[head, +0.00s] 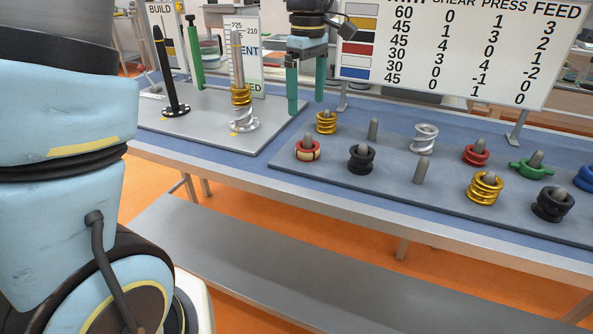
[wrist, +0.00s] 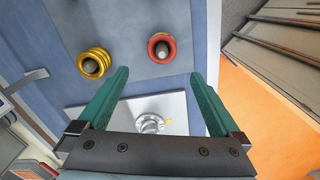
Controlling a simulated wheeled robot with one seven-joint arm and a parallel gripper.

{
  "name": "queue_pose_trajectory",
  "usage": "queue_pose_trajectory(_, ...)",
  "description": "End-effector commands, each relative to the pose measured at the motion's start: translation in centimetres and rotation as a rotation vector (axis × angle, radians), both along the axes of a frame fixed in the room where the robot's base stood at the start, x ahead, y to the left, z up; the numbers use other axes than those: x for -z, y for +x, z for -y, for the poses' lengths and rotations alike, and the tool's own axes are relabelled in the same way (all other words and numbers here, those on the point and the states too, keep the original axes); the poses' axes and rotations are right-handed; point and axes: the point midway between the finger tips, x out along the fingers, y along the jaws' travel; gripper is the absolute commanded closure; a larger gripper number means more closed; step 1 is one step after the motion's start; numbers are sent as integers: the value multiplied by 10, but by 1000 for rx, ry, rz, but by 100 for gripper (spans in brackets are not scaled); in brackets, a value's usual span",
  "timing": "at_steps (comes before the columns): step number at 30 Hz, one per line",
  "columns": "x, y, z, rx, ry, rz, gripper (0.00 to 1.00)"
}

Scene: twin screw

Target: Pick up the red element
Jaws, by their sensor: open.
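A red element with cream patches (head: 308,155) sits on a peg at the left end of the grey peg board in the head view. It shows as a red ring around a grey peg in the wrist view (wrist: 161,38), just beyond and between my fingertips. A second red element (head: 475,157) sits on a peg further right. My gripper (head: 306,106) is open and empty, its green fingers pointing down above the gap between the two boards. In the wrist view my gripper (wrist: 160,75) has nothing between its fingers.
A gold element (head: 326,124) stands close behind the nearer red one, and a black element (head: 361,160) to its right. The left board (head: 205,125) holds a tall shaft with gold and silver elements (head: 243,122). A chart sign (head: 450,45) stands behind the peg board (head: 330,185).

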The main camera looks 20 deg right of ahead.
Motion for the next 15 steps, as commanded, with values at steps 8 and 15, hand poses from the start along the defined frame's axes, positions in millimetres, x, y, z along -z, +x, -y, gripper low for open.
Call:
queue_pose_trajectory(8,34,-3,4,-14,6,-6,0)
queue_pose_trajectory(15,56,-3,4,-13,4,-3,0)
